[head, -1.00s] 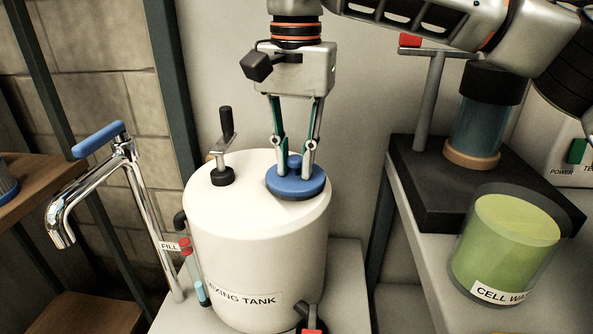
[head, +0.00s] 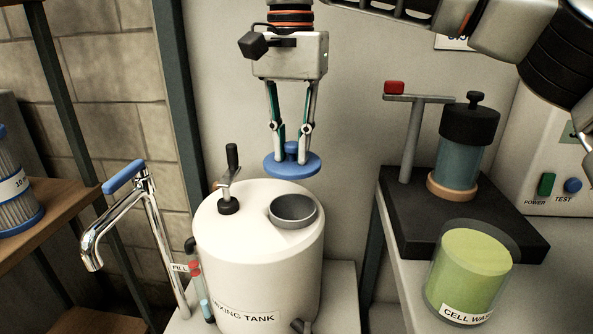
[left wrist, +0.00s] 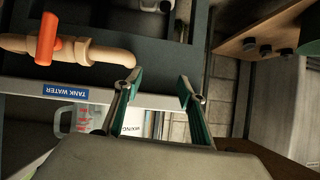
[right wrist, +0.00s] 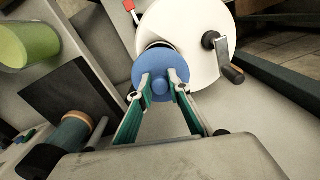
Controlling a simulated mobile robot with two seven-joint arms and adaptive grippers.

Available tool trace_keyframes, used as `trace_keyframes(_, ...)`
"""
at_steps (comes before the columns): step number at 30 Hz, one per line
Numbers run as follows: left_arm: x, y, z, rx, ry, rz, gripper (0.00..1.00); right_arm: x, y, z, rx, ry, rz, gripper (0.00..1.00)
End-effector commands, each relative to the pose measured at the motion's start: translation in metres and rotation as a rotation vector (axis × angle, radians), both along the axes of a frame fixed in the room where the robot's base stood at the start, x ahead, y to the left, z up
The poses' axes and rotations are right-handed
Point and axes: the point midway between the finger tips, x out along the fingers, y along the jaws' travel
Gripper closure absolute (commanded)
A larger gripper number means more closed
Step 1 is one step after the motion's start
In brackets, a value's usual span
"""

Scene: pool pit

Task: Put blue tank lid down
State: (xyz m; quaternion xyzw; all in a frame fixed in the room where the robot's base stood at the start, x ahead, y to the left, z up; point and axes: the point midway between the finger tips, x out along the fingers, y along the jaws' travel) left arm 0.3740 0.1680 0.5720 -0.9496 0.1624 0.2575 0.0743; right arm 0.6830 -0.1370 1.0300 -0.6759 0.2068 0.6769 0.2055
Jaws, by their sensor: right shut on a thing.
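The blue tank lid (head: 293,166) is a round disc with a knob on top. My right gripper (head: 291,146) is shut on the lid's knob and holds the lid up, roughly level, above the white mixing tank (head: 262,262). The tank's round grey opening (head: 293,209) is uncovered below the lid. In the right wrist view the lid (right wrist: 160,66) sits between the fingertips and hides part of the tank top (right wrist: 190,35). My left gripper (left wrist: 157,80) shows only in the left wrist view, with its fingers apart and nothing between them.
The tank's crank handle (head: 231,165) rises left of the opening. A chrome tap (head: 130,205) stands left of the tank. At right are a dark stand (head: 400,215) with a cylinder (head: 465,150) and a green container (head: 468,270). A filter (head: 15,190) rests on the left shelf.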

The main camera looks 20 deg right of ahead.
Motion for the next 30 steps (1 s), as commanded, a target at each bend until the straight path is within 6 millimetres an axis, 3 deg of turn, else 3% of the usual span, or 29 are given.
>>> trace_keyframes(1,0.003,0.005,0.008,0.021,-0.013,-0.002,0.6,-0.004,0.001,0.032,-0.001,-0.022,-0.004,1.0)
trace_keyframes(9,-0.006,0.029,-0.005,0.105,0.023,-0.005,0.6,-0.003,0.001,0.085,0.0,-0.016,-0.004,1.0)
trace_keyframes(16,-0.008,0.032,-0.007,0.112,0.03,-0.002,0.6,-0.001,0.0,0.101,0.0,-0.005,-0.002,1.0)
trace_keyframes(24,-0.009,0.032,-0.009,0.115,0.033,-0.001,0.6,0.0,0.0,0.104,0.001,-0.002,-0.002,1.0)
trace_keyframes(30,-0.001,0.033,0.005,0.114,0.009,0.001,0.6,-0.006,-0.003,0.113,0.001,-0.007,-0.06,1.0)
